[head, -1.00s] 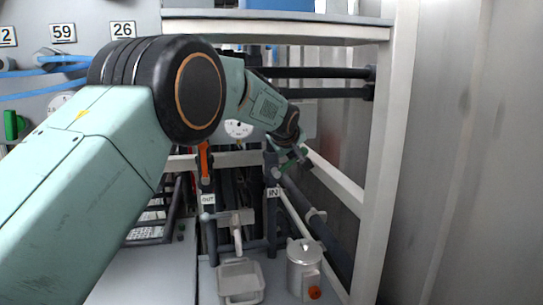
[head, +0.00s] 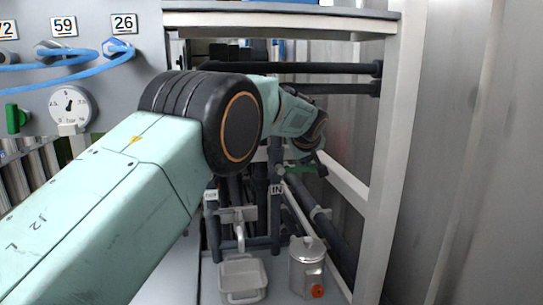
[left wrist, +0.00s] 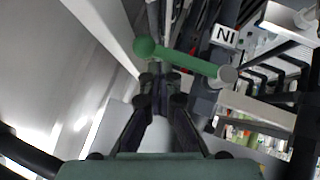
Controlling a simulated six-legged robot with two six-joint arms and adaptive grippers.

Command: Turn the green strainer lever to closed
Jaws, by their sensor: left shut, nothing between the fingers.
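The green strainer lever (left wrist: 185,60) crosses the left wrist view, with a round green knob at its left end and a grey pivot at its right end. It lies just beyond the fingertips of my left gripper (left wrist: 160,84), which is shut and empty. I cannot tell whether the fingers touch the lever. In the head view the lever (head: 312,170) is a small green strip above and right of the IN label (head: 277,189), partly hidden by my left gripper (head: 303,157). My right gripper is not in view.
Dark vertical and slanted pipes stand around the lever. A white frame post (head: 383,150) and a metal wall are at the right. A white tray (head: 242,295) and a lidded metal pot (head: 305,272) stand below.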

